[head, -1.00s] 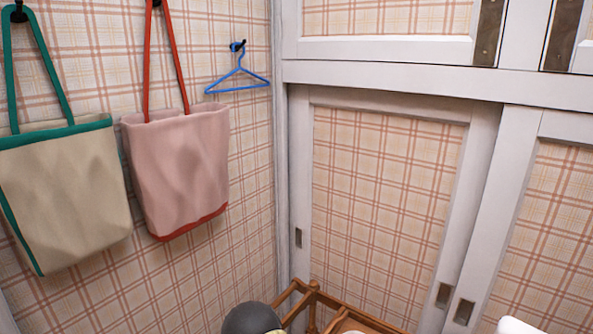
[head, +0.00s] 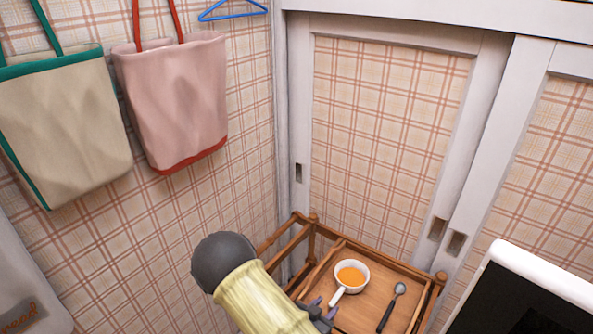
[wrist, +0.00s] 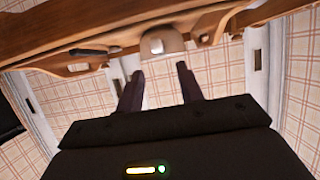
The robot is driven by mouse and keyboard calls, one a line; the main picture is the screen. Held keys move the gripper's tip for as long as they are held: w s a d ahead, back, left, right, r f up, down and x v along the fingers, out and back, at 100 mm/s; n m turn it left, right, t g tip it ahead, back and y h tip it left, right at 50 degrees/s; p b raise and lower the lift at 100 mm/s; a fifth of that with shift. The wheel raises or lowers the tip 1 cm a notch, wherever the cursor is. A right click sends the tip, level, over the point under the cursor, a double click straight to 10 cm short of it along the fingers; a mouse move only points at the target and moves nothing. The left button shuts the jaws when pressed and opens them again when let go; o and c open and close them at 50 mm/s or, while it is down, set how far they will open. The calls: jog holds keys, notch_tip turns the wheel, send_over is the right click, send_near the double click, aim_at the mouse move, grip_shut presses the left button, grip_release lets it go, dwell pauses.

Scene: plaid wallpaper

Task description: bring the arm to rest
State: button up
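My gripper (head: 322,307) shows at the lower middle of the head view, in front of the left part of a wooden tray. In the wrist view its two dark fingers (wrist: 160,82) stand apart with nothing between them, so it is open. My yellow arm with a dark round joint reaches in from below. A white handled bowl (head: 362,285) with orange contents stands upright on the tray (head: 367,318), just beyond the gripper. A dark spoon (head: 390,308) lies to the right of the bowl. I cannot tell the exact gap between fingers and bowl.
A wooden frame (head: 314,222) surrounds the tray in the corner. White sliding doors (head: 490,150) stand behind. Beige (head: 65,130) and pink (head: 180,100) bags and a blue hanger (head: 232,12) hang on the left wall. A white-edged dark object (head: 520,300) is at the lower right.

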aim_at(336, 297)
jog(key=x, duration=0.9)
jog(key=shift+w+d+f, duration=0.15)
jog(key=shift+f, duration=0.1)
notch_tip(336, 297, up, 10)
jog(key=shift+r+p, duration=0.15)
jog(key=shift+p, duration=0.2)
jog(key=shift+b, duration=0.3)
jog(key=shift+w+d+f+n+t+y+b, duration=0.15)
jog(key=shift+w+d+f+n+t+b, duration=0.1)
jog(key=shift+f+b, duration=0.35)
jog(key=shift+w+d+f+n+t+y+b, duration=0.15)
jog(key=shift+d+f+n+b, duration=0.15)
jog(key=shift+b, duration=0.35)
jog(key=shift+w+d+f+n+t+y+b, duration=0.25)
jog(key=shift+f+n+y+b, duration=0.25)
jog(key=shift+b, duration=0.3)
